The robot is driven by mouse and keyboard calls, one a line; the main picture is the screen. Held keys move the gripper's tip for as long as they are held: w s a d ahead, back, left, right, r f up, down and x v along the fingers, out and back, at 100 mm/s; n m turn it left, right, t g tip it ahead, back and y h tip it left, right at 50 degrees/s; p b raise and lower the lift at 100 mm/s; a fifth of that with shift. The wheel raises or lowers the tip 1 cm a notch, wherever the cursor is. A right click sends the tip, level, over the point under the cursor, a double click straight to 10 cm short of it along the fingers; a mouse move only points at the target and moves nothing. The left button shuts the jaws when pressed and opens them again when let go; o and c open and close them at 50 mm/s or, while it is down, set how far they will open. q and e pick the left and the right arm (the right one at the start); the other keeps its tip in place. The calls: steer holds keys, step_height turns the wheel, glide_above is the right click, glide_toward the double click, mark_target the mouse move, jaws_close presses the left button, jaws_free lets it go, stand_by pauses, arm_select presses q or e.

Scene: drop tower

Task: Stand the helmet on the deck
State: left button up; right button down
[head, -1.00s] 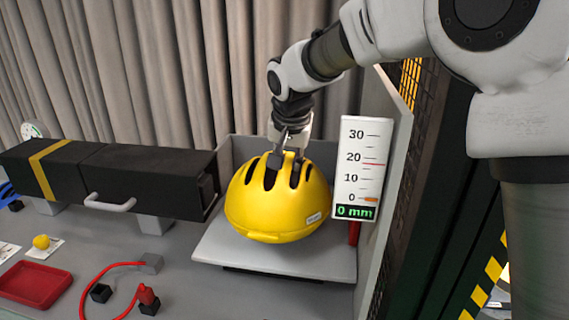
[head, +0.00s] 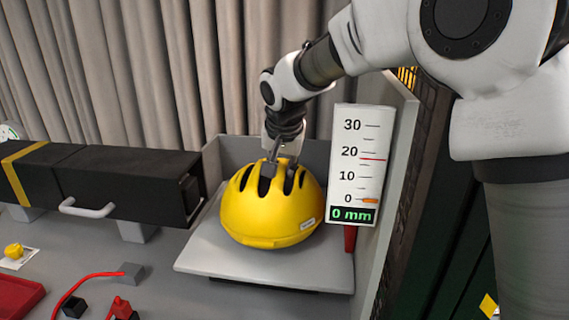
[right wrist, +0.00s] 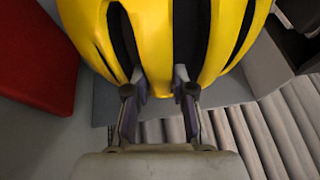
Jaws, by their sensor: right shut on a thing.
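The yellow helmet (head: 270,212) is upright, dome up, over the light grey deck (head: 215,262) inside the open-fronted bay. Whether its rim touches the deck or hangs just above it, I cannot tell. My right gripper (head: 281,163) reaches down from above and is shut on the helmet at its top vents. In the right wrist view the two fingers (right wrist: 160,85) grip a yellow rib of the helmet (right wrist: 155,35) between dark vent slots. My left gripper is not in view.
A gauge panel (head: 354,165) reading 0 mm stands at the right of the deck. A black box drawer with a handle (head: 88,209) lies to the left. A red tray (head: 18,299), a yellow ball (head: 14,251) and a red cable (head: 75,287) are at lower left.

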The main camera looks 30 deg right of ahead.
steer(key=shift+x, duration=1)
steer(key=shift+s, duration=0.25)
steer(key=c, duration=0.9)
jaws_free()
steer(key=v, duration=1.2)
